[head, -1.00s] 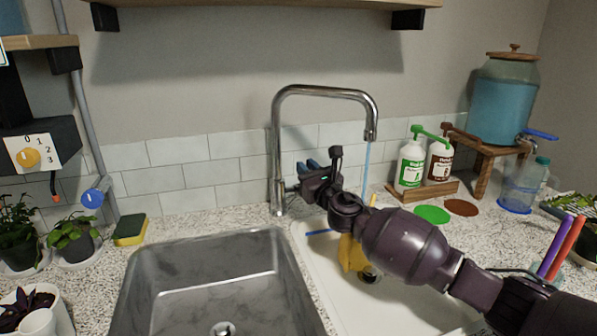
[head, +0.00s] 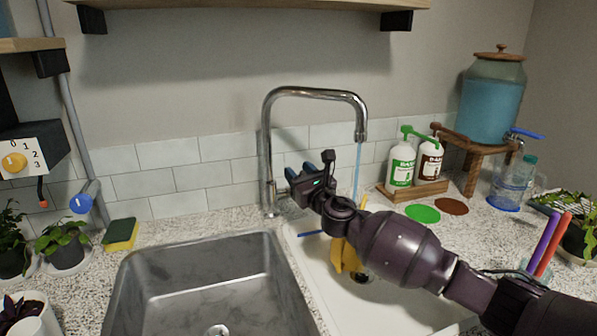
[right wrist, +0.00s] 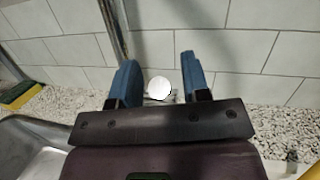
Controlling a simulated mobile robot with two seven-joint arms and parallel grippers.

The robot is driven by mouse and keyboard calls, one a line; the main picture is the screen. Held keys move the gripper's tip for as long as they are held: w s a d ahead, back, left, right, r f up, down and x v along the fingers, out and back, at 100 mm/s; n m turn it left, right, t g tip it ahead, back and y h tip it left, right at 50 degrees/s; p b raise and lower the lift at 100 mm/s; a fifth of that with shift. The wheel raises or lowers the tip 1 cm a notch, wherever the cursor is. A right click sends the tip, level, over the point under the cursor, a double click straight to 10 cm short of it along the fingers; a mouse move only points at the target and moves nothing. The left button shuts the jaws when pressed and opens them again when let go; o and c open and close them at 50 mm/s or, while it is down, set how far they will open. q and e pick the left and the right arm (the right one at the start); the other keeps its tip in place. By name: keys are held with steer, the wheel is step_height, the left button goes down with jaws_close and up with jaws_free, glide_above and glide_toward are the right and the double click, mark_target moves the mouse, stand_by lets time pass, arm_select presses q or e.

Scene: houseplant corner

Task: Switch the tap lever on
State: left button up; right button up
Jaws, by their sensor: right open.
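The chrome gooseneck tap (head: 266,150) stands behind the sink. A thin blue stream of water (head: 357,170) falls from its spout and passes behind my right arm. The short lever stub (head: 281,191) shows at the right side of the tap's base, partly hidden by my gripper. My right gripper (head: 300,172) is open beside the tap post, its blue fingers pointing to the wall. In the right wrist view, a pale round knob (right wrist: 158,89) shows between the open fingers (right wrist: 159,62); I cannot tell whether they touch it. My left gripper is out of view.
The steel sink basin (head: 210,285) lies in front, with a white drainboard (head: 320,262) to its right under my arm. A yellow-green sponge (head: 120,234) lies left. Two pump bottles (head: 402,165) stand in a wooden tray (head: 420,191), and potted plants (head: 65,245) are at far left.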

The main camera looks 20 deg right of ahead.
steer(key=p+v, duration=0.1)
steer(key=v, duration=0.9)
steer(key=shift+p, duration=0.3)
steer(key=shift+r, duration=0.15)
